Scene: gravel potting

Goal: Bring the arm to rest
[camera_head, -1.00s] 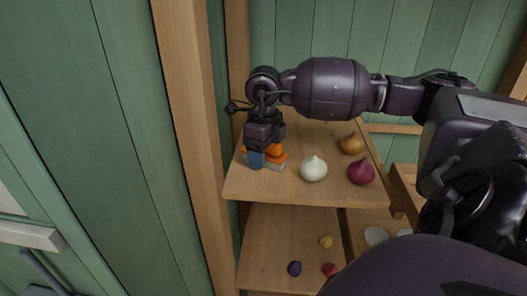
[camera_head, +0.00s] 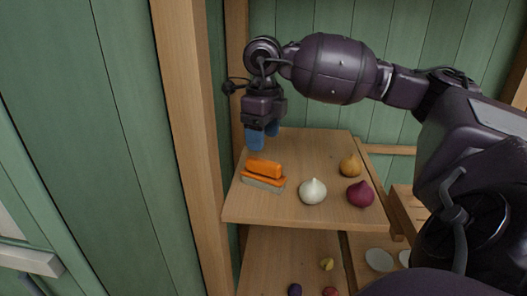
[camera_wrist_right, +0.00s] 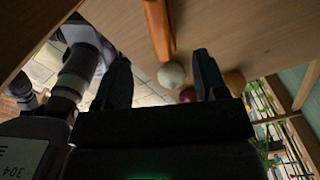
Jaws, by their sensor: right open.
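My right gripper (camera_head: 262,136) is open and empty above the back left of the upper shelf (camera_head: 310,150). Its two blue-tipped fingers stand apart in the right wrist view (camera_wrist_right: 165,80). An orange-handled brush with a grey base (camera_head: 264,174) lies on the shelf below and in front of the gripper, apart from it. The orange handle also shows in the right wrist view (camera_wrist_right: 158,28). My left gripper is not in view.
A white onion (camera_head: 313,191), a red onion (camera_head: 360,194) and a yellow-brown onion (camera_head: 350,166) sit on the upper shelf. A wooden post (camera_head: 185,130) stands close on the left. A lower shelf (camera_head: 275,255) holds several small items.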

